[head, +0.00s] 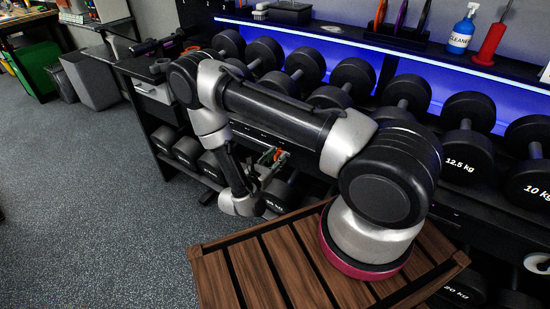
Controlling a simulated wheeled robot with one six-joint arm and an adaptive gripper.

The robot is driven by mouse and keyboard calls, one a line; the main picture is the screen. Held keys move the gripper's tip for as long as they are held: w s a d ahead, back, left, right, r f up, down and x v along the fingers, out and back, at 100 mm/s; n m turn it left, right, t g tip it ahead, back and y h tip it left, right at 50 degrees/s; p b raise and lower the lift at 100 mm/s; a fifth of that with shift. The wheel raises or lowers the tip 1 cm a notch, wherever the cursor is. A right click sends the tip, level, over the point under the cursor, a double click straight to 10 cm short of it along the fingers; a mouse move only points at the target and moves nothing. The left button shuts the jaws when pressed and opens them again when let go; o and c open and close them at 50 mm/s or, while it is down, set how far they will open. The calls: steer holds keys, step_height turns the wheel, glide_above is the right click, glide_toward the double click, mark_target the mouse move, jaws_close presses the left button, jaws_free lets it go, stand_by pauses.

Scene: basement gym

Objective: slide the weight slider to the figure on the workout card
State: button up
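My arm reaches from the lower right across the rack and bends down at the left. My gripper (274,160) is at the rack's front, low in the middle of the head view. It is small and dark against the rack, and I cannot tell whether it is open or shut. A small orange-red part (279,154) shows at or just behind the fingertips; I cannot tell what it is or whether the gripper touches it. I cannot make out the weight slider or the workout card; my arm covers part of the rack.
A black rack holds several dumbbells, including one marked 12.5 kg (468,139) and one marked 10 kg (529,168). A grey bin (91,80) stands far left. The carpet (90,200) at left is clear.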

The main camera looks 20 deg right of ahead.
steer(key=shift+a, duration=0.15)
steer(key=shift+s+a, duration=0.2)
steer(key=shift+a, duration=0.15)
steer(key=v, duration=1.1)
steer(key=shift+s+d+f, duration=0.1)
